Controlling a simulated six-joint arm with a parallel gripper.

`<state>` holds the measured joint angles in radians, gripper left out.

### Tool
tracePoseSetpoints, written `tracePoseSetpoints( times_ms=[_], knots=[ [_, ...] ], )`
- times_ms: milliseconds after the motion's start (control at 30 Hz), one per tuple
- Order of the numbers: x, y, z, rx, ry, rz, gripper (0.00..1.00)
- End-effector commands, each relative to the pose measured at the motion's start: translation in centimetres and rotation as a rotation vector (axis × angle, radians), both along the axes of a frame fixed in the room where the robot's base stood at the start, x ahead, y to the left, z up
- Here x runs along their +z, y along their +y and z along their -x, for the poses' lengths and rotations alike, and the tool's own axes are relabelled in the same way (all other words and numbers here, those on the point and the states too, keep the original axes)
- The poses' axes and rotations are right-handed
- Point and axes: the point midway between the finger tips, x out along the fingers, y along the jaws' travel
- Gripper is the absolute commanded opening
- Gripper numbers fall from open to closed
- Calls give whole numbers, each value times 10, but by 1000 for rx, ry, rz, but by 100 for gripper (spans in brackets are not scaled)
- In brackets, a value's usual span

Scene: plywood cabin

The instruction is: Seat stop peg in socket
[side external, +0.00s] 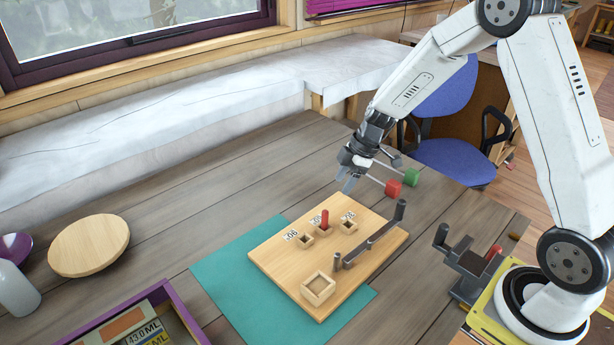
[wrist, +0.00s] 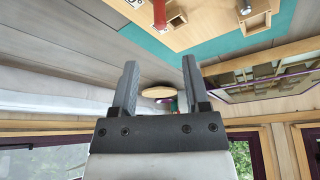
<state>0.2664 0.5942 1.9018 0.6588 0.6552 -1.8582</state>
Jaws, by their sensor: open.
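A red peg (side external: 324,217) stands upright at the middle one of three small square wooden sockets on a light wooden board (side external: 283,264). Whether it is fully seated cannot be told. The left socket (side external: 305,241) and right socket (side external: 348,226) look empty. A larger square wooden holder (side external: 318,289) sits near the board's front corner. My gripper (side external: 350,184) is open and empty, above the board's far edge and apart from the peg. The wrist view shows the open fingers (wrist: 158,80), with the red peg (wrist: 159,14) beyond them at the top edge.
A grey bar with upright posts (side external: 370,243) lies across the board's right side. A dark stand (side external: 470,265) holds another red piece.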

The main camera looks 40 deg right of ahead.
Motion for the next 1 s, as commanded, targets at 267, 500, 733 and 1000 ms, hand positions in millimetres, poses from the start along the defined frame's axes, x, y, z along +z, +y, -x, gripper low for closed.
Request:
tracePoseSetpoints(
  times_ms=[267, 500, 733, 1000],
  knots=[
    [1, -1, 0, -1, 0, 0, 59],
    [1, 0, 0, 0, 0, 0, 59],
    [3, 1, 3, -20, 10, 5, 59],
    [13, 13, 26, -159, 78, 38, 59]
  ],
)
